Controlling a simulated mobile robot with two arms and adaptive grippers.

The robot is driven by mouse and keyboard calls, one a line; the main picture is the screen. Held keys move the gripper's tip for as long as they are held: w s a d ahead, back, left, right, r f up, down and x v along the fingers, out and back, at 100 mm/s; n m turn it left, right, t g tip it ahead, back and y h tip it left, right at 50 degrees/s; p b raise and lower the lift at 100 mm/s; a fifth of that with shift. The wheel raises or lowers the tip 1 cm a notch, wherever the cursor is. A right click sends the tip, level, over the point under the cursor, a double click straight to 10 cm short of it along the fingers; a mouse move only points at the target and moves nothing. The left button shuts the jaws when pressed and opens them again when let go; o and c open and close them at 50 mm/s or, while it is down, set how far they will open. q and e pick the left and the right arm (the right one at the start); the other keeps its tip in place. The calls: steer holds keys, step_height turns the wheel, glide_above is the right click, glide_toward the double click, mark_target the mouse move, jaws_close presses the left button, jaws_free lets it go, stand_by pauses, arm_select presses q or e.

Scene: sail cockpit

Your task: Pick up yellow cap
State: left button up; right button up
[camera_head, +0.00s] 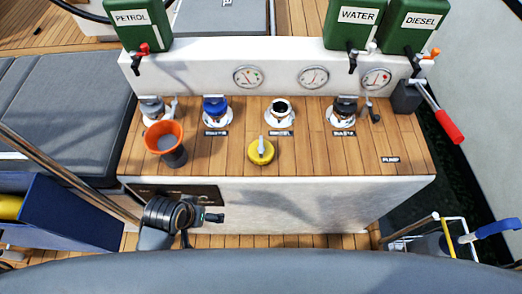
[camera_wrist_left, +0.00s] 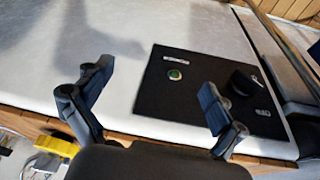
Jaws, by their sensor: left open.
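The yellow cap (camera_head: 261,152) lies on the wooden top of the white console, near its front edge, with a pale grey handle on top. My left gripper (camera_head: 214,217) is in front of the console's front face, below the top and to the left of the cap, apart from it. In the left wrist view my left gripper (camera_wrist_left: 152,92) has its two fingers spread wide with nothing between them. My right gripper is not in view.
An orange-rimmed funnel (camera_head: 165,143) stands left of the cap. Several deck fittings, including a blue one (camera_head: 215,107), line the back. Green canisters (camera_head: 352,24) stand behind. A red-handled lever (camera_head: 447,124) is at right. A black panel (camera_wrist_left: 205,92) is on the console's front face.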

arm_select(q)
steer(key=w+d+r+g+h, duration=0.1)
steer(key=w+d+r, duration=0.2)
steer(key=d+r, duration=0.25)
steer(key=w+d+r+m+h, duration=0.1)
steer(key=w+d+r, duration=0.2)
steer(key=d+r, duration=0.3)
steer(key=w+d+r+g+h, duration=0.1)
steer(key=w+d+r, duration=0.2)
steer(key=d+r, duration=0.3)
step_height(320, 180, up, 4)
steer(key=r+n+g+y, duration=0.1)
steer(key=n+y, duration=0.2)
steer(key=y, duration=0.1)
glide_above(261, 144)
steer(key=f, duration=0.7)
steer(key=shift+a+f, duration=0.2)
steer(key=shift+f, duration=0.1)
steer(key=shift+d+f+p, duration=0.2)
steer(key=shift+f+p, duration=0.1)
steer(key=shift+f, duration=2.85)
steer(key=c, duration=1.4)
